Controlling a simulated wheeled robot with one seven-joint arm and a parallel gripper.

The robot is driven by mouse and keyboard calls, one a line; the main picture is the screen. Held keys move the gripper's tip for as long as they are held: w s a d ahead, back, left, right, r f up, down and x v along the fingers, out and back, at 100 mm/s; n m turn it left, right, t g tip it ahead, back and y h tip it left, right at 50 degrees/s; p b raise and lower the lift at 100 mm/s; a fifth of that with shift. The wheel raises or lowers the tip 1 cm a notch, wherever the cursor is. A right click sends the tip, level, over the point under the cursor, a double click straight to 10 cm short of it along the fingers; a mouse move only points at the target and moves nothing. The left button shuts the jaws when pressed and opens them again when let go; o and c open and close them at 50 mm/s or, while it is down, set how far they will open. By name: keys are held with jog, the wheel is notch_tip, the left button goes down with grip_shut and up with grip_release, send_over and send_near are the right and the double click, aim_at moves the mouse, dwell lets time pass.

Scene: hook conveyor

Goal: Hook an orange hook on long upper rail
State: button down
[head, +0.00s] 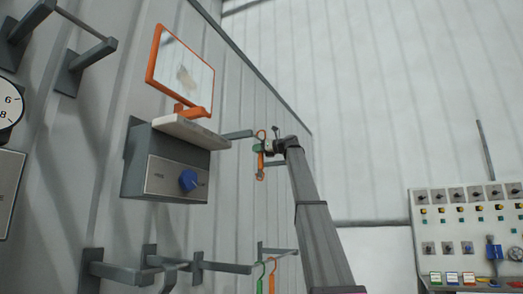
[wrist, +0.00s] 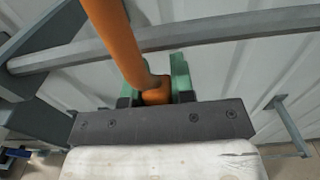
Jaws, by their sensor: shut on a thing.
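My gripper (head: 262,148) is raised high near the wall, its green fingers shut on an orange hook (head: 260,172). The hook hangs upright, with its curved top above the fingers and its lower end below them. In the wrist view the hook (wrist: 115,40) rises from between the fingers (wrist: 157,92) and crosses in front of a long grey rail (wrist: 220,35). In the head view a grey upper rail (head: 238,134) ends just left of the hook's top. I cannot tell whether the hook touches the rail or sits over it.
A lower rail (head: 225,267) carries an orange hook (head: 272,275) and a green hook (head: 259,282). A grey box with a blue knob (head: 188,181) and an orange-framed mirror (head: 182,75) are left of my gripper. A control panel (head: 465,225) stands at right.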

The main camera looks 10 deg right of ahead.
aim_at(259, 155)
jog(key=shift+w+a+f, duration=0.1)
jog(key=shift+a+f, duration=0.05)
jog(key=shift+f, duration=0.65)
jog(key=shift+w+a+f, duration=0.1)
jog(key=shift+a+f, duration=0.05)
jog(key=shift+f, duration=0.65)
jog(key=c, duration=0.9)
grip_release()
jog(key=shift+d, duration=0.1)
jog(key=v, duration=1)
jog(key=shift+s+d, duration=0.2)
jog(key=shift+s, duration=0.05)
